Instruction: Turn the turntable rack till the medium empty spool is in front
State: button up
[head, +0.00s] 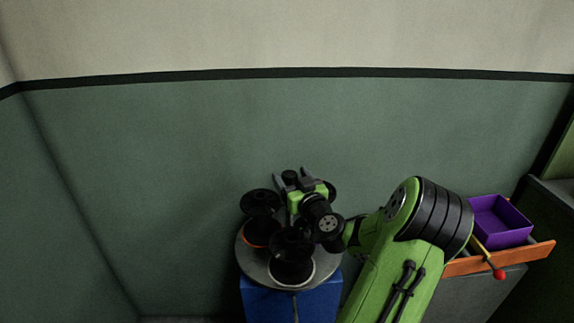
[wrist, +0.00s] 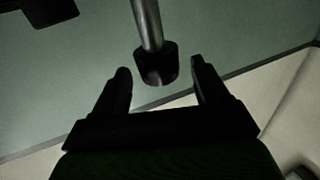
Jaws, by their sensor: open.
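The turntable rack (head: 262,269) is a round grey disc on a blue base (head: 290,304), low in the middle of the head view. Dark spools stand on it: one at the front with a pale rim (head: 292,272), one at the left with an orange rim (head: 257,238). Another dark round shape is partly hidden behind my gripper. I cannot tell which spool is the medium empty one. My gripper (head: 292,177) is open over the back of the rack. In the wrist view, a grey post with a black end (wrist: 156,65) shows between or beyond the open fingers (wrist: 160,82).
At the right, an orange-fronted drawer (head: 530,255) stands open with a purple bin (head: 500,222) in it.

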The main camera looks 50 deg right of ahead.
aim_at(287, 171)
jog(key=x, duration=0.3)
jog(key=shift+w+d+p, duration=0.2)
jog(key=shift+w+p, duration=0.1)
jog(key=shift+c, duration=0.2)
grip_shut()
